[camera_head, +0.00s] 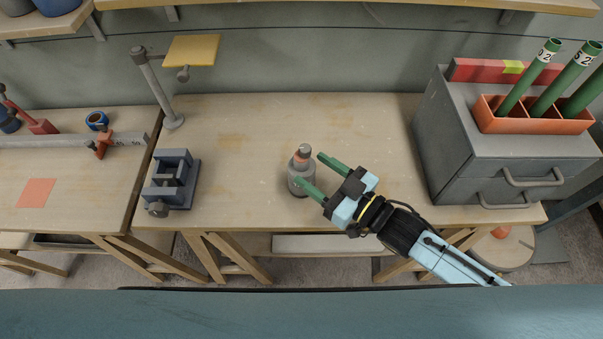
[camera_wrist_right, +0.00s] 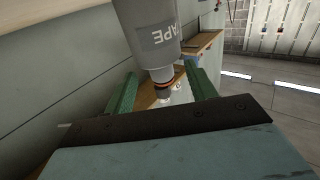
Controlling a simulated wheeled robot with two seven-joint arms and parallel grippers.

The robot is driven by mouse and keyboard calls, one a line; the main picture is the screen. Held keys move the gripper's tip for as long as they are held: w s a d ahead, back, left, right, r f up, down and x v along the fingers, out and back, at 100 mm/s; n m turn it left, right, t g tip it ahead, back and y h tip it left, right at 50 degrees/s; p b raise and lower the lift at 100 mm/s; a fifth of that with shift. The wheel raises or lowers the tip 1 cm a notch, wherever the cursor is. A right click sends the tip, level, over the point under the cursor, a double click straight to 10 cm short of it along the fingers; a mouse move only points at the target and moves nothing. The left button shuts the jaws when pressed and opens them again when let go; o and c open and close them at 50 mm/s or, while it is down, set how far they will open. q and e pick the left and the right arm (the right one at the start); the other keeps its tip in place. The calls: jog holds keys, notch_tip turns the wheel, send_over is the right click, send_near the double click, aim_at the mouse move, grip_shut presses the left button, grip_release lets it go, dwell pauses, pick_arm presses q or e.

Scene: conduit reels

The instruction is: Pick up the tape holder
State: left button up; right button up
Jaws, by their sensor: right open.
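In the wrist view the holder shows between the two fingers (camera_wrist_right: 160,78), with no clear contact. My left gripper is out of view.
A grey vise (camera_head: 171,182) and a clamp stand with a yellow plate (camera_head: 191,49) are to the left. A grey drawer cabinet (camera_head: 444,128) with an orange rack (camera_head: 535,124) of green tubes stands right. The bench surface around the holder is clear.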

jog(key=shift+x, duration=3.15)
jog(key=shift+c, duration=0.5)
grip_shut()
